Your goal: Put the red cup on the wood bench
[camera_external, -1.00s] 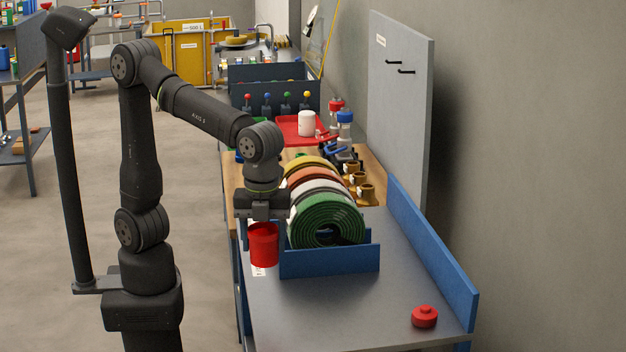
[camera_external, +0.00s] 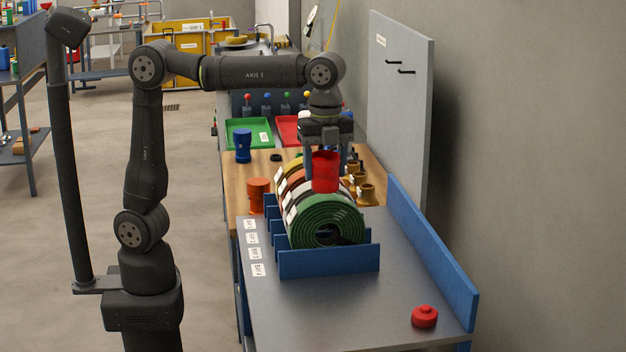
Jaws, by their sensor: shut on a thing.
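The red cup (camera_external: 325,174) is in my gripper (camera_external: 325,158), which is shut on it. The cup is upright and appears above the coiled hoses, in front of part of them in the picture. The wood bench (camera_external: 237,180) lies behind the grey table, and its left part and right end show. The hose rack and my gripper hide its middle.
Coiled hoses (camera_external: 325,222) stand in a blue rack (camera_external: 330,262). On the wood bench are an orange fitting (camera_external: 258,195), a blue fitting (camera_external: 243,147) near the back edge and brass fittings (camera_external: 367,193). Green (camera_external: 250,133) and red (camera_external: 288,130) trays lie behind. A red knob-like part (camera_external: 424,316) sits in front.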

